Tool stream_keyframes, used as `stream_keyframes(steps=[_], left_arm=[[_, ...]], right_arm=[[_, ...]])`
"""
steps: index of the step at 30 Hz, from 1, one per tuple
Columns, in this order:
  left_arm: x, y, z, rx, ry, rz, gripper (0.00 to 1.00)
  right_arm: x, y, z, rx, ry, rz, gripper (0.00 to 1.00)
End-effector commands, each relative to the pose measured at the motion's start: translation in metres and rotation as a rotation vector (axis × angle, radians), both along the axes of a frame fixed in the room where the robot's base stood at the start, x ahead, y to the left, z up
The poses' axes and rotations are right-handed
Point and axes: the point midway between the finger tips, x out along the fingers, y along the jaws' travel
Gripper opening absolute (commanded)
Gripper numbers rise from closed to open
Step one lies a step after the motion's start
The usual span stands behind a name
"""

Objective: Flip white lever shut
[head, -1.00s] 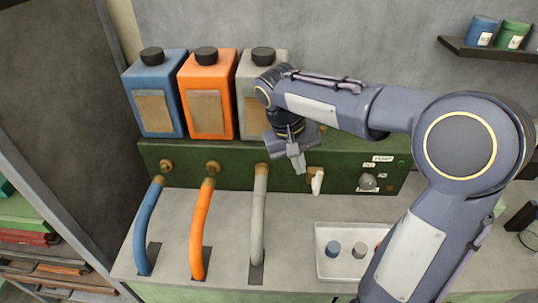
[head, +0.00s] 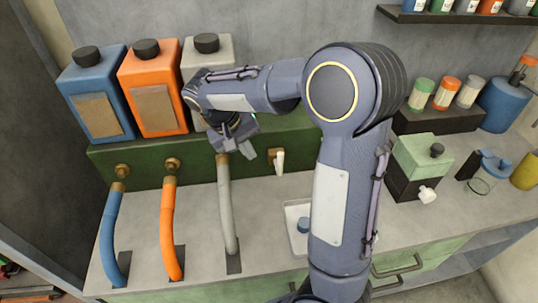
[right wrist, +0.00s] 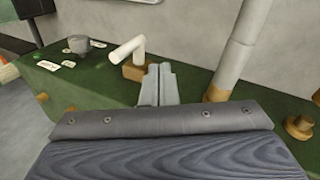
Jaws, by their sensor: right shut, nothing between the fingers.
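The white lever (head: 280,162) hangs down from a brass valve body (head: 272,154) on the front of the green panel (head: 315,142). In the right wrist view the lever (right wrist: 127,47) sticks out from its brass block (right wrist: 134,70), left of my fingers. My right gripper (head: 247,150) is in front of the panel, just left of the lever in the head view. In the right wrist view its fingers (right wrist: 158,86) are together and empty, close beside the brass block; I cannot tell whether they touch it. My left gripper is not in view.
A grey hose (head: 225,205) runs down close by the right gripper, with orange (head: 170,230) and blue (head: 112,235) hoses further left. Jugs (head: 152,90) stand on the panel. A white tray (head: 290,220) is partly hidden behind my arm. A grey knob (right wrist: 76,44) shows beyond the lever.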

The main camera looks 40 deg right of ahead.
Motion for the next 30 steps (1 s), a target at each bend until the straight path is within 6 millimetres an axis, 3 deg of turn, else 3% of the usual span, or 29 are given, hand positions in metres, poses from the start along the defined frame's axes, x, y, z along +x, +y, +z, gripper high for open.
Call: stream_keyframes(steps=[6, 15, 30], left_arm=[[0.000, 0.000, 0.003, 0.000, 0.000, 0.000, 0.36], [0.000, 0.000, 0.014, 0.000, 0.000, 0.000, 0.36], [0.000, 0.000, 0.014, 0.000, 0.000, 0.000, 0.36]], right_arm=[[-0.006, -0.017, -0.044, 0.000, 0.005, -0.001, 0.00], [-0.016, -0.051, -0.041, 0.001, -0.001, -0.001, 0.00], [-0.016, -0.054, -0.042, 0.005, -0.003, -0.001, 0.00]])
